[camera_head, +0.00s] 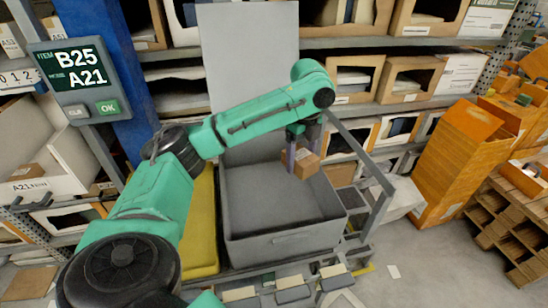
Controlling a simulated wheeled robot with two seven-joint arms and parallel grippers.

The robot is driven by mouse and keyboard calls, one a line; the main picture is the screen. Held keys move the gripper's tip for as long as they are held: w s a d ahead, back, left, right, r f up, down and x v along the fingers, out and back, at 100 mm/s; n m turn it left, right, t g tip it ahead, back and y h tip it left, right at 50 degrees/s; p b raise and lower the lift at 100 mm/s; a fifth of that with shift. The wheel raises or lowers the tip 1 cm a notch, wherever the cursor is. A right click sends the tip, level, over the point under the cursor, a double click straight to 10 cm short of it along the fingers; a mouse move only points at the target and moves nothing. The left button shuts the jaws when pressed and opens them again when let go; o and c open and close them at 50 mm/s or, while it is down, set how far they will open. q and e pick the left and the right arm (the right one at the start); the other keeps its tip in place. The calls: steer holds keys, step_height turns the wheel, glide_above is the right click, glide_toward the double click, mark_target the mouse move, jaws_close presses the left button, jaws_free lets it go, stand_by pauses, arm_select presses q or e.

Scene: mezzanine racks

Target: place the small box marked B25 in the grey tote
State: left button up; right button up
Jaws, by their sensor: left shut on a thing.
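The grey tote (283,241) stands open in the middle of the view, on a cart with a grey rail. My left arm reaches over it from the left. My left gripper (298,162) points down inside or just above the tote's far right part and is shut on a small brown box (307,164). No marking can be read on the box from here. The part of the tote in view below the box looks empty. I cannot tell if the box touches the tote. My right gripper is not in view.
A display (78,75) at upper left reads B25 and A21. A yellow tote (203,225) stands left of the grey one. Another small box (27,172) lies in a white bin marked A21. Racks fill the back; orange boxes (455,160) stand at right.

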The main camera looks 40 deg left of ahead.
mark_target(292, 206)
arm_select(q)
steer(key=m, duration=0.1)
steer(key=a+m+b, duration=0.1)
steer(key=m, duration=0.2)
steer(key=shift+w+a+r, duration=0.25)
steer(key=shift+a+r, duration=0.1)
steer(key=shift+r, duration=0.05)
steer(key=shift+a+f+m, duration=0.1)
steer(key=shift+m, duration=0.3)
step_height(292, 206, down, 19)
steer(key=shift+r+b, duration=0.2)
steer(key=shift+b, duration=0.25)
steer(key=shift+f, duration=0.35)
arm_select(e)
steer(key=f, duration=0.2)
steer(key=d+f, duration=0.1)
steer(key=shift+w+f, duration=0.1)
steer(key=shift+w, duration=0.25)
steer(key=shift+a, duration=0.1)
arm_select(q)
steer(key=o, duration=1.3)
steer(key=shift+f, duration=0.1)
steer(key=shift+o, duration=0.2)
step_height(292, 206, up, 12)
